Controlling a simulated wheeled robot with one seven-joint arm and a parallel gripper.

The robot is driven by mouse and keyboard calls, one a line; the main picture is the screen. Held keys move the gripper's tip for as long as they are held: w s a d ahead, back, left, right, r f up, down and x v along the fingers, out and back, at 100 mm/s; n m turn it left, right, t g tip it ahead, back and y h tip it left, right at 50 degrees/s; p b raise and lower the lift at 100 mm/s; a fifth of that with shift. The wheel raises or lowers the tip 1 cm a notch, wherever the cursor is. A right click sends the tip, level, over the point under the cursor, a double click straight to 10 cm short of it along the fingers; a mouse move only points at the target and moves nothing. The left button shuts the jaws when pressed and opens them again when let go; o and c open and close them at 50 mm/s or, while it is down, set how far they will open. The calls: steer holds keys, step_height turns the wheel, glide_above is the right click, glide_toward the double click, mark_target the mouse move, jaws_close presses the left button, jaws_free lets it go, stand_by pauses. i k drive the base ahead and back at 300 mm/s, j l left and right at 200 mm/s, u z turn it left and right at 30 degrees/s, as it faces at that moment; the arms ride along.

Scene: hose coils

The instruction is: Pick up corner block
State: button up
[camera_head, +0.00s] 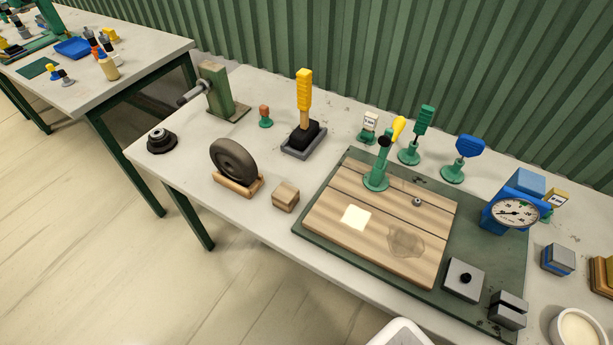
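No block is marked as the corner block, so I cannot tell for sure which one it is. A small wooden block (285,196) sits on the grey table near its front edge, right of a dark wheel on a wooden stand. A grey metal block with a dark hole (464,280) sits on the green mat right of the wooden board. A dark grey slotted block (508,310) is at the mat's front right corner. A grey and blue block (558,259) is farther right. My gripper is not in view.
The wheel (234,161) and a yellow-handled tool (304,100) stand on the left half. The wooden board (340,192) lies on the green mat (322,256). A blue gauge (516,212) stands right, above a white bowl (580,329). The left front tabletop has free room.

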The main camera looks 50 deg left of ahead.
mark_target(286, 197)
steer(key=u, duration=2.05)
